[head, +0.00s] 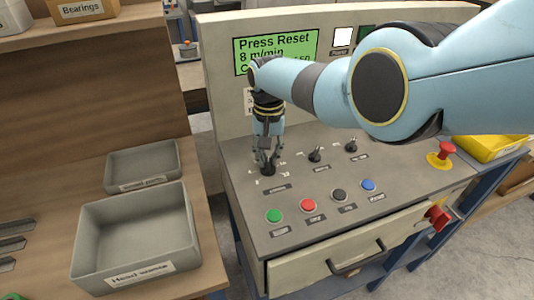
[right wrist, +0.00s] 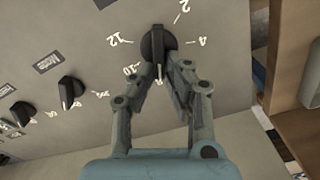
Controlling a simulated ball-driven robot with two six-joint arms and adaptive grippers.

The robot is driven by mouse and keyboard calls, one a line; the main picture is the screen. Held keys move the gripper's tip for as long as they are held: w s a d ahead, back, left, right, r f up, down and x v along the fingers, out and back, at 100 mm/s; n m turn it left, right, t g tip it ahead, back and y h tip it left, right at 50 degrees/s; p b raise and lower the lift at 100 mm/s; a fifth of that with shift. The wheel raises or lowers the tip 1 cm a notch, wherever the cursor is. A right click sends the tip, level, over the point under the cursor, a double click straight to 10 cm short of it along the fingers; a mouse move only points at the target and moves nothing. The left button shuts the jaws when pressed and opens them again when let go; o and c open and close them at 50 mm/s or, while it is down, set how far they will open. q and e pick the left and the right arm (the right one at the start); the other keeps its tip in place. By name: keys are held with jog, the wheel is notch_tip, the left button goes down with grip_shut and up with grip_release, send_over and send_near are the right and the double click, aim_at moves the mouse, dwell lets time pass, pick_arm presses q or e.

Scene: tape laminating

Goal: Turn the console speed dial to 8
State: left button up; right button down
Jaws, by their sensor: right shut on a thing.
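The speed dial (right wrist: 154,44) is a black knob with a white pointer line, in the middle top of the right wrist view. Marks 12, 2, 4 and 10 show around it. The pointer aims down toward my gripper, past the 10; the marks there are partly hidden by the fingers. In the head view the dial (head: 268,170) is at the panel's left. My right gripper (head: 267,158) reaches down onto it and is shut on it; its fingertips (right wrist: 166,62) are at the knob's lower side. The display (head: 275,50) reads "Press Reset" and "8 m/min". My left gripper is not in view.
Two more black knobs (head: 315,155) (head: 351,146) stand right of the dial. Green (head: 274,216), red (head: 309,205), black (head: 339,195) and blue (head: 368,185) buttons line the front. A red emergency stop (head: 446,149) is at the right. Grey bins (head: 90,240) stand left.

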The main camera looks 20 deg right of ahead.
aim_at(269, 158)
jog(key=shift+m, duration=0.3)
jog(key=c, duration=1.4)
grip_release()
jog(key=shift+r, duration=0.1)
notch_tip(269, 158, up, 12)
jog(key=shift+f, duration=0.1)
